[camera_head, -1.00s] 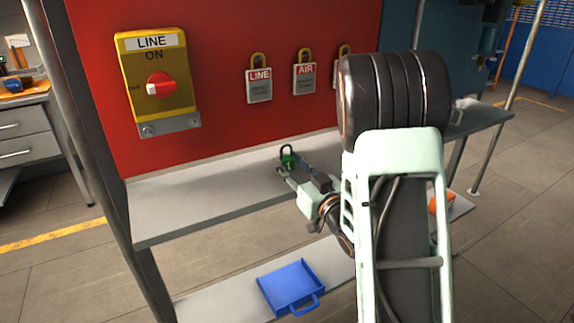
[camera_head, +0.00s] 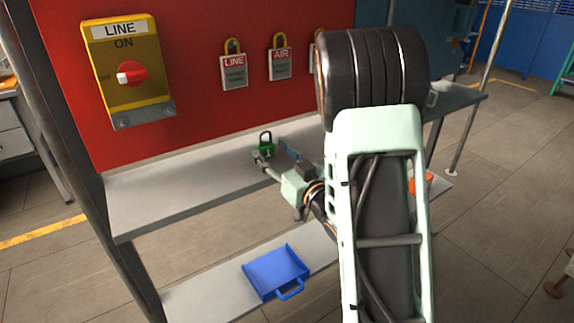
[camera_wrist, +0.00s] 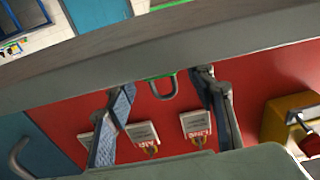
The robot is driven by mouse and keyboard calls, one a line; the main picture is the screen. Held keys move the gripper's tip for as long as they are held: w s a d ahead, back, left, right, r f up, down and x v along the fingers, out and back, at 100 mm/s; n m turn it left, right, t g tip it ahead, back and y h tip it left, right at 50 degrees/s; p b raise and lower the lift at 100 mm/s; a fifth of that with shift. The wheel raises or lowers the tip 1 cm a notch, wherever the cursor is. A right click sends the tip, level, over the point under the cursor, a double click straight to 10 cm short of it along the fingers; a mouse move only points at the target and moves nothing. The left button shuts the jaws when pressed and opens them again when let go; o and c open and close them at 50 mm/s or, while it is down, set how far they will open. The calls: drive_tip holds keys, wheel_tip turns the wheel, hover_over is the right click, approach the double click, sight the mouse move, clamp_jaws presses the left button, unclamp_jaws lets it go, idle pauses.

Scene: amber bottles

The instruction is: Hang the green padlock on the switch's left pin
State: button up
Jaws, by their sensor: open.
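The green padlock (camera_head: 267,149) stands upright on the grey shelf (camera_head: 165,196), its dark shackle on top. My gripper (camera_head: 273,156) is open at shelf height, its fingers pointing at the padlock. In the wrist view, which looks upside down, the padlock's shackle (camera_wrist: 163,90) shows between the spread fingers (camera_wrist: 165,84). Most of its green body is hidden there by the shelf edge. I cannot tell whether a finger touches it. The yellow switch (camera_head: 127,66) is on the red panel, at the left. The grey plate (camera_head: 144,117) below it carries a left pin (camera_head: 123,123) and a right pin.
Tagged padlocks marked LINE (camera_head: 234,70) and AIR (camera_head: 280,64) hang on the red panel (camera_head: 193,105), with another partly behind my arm. A blue tray (camera_head: 276,270) lies on the lower shelf. The upper shelf left of the green padlock is clear.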

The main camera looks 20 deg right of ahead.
drive_tip(key=p+v, duration=0.2)
drive_tip(key=v, duration=0.5)
drive_tip(key=shift+s+d+p, duration=0.15)
drive_tip(key=shift+s+p, duration=0.2)
drive_tip(key=shift+s, duration=0.05)
drive_tip(key=shift+s+p, duration=0.1)
drive_tip(key=shift+p, duration=0.4)
